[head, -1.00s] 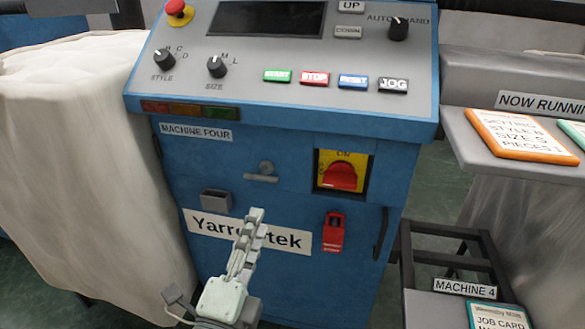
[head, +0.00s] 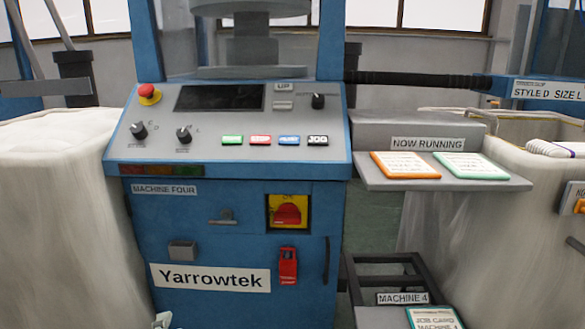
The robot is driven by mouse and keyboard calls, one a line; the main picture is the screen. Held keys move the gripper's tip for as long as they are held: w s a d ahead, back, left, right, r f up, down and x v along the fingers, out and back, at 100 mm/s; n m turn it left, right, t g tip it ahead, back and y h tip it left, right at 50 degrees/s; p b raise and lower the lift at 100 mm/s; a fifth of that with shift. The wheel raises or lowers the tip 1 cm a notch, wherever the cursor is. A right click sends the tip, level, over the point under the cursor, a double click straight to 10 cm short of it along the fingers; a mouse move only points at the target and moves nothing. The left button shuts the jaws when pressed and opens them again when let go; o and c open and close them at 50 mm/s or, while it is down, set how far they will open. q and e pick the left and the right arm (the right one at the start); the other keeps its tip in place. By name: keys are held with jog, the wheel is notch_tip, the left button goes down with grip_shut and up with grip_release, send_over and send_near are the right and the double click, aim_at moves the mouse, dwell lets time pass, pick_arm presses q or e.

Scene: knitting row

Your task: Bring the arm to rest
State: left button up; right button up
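A light grey-green tip at the bottom edge, left of the middle, is all that shows of a gripper; it looks like my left gripper (head: 162,320). It is in front of the lower blue cabinet of machine four (head: 230,305), below the Yarrowtek plate (head: 210,277). Whether its fingers are open or shut is hidden below the frame. Nothing shows held in it. My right gripper is not in view.
The control panel (head: 215,125) has a red stop button (head: 148,93). A red-on-yellow switch (head: 289,212) and red tag (head: 288,265) are on the cabinet front. A shelf (head: 510,182) with two cards and a black-framed stand (head: 385,275) are at right. Pale fabric bins flank the machine.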

pick_arm(q)
jog(key=s+a+f+n+g+y+p, duration=0.1)
jog(key=s+a+f+n+g, duration=0.1)
jog(key=a+f+n+g, duration=0.45)
jog(key=s+a+f+n+g+y+p, duration=0.1)
jog(key=s+a+f+n+g+p, duration=0.15)
jog(key=f, duration=0.65)
jog(key=s+d+f+n+g+h, duration=0.2)
jog(key=s+f+g, duration=0.4)
jog(key=s+f, duration=0.3)
jog(key=shift+s+d+f+n+h+p, duration=0.15)
jog(key=shift+s+d+n+h+p, duration=0.2)
jog(key=shift+s+n+h, duration=0.35)
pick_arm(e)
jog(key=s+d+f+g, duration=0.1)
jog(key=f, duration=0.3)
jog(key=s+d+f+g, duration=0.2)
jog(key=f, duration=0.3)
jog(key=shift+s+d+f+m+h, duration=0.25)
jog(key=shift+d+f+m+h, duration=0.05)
pick_arm(q)
jog(key=shift+w, duration=0.2)
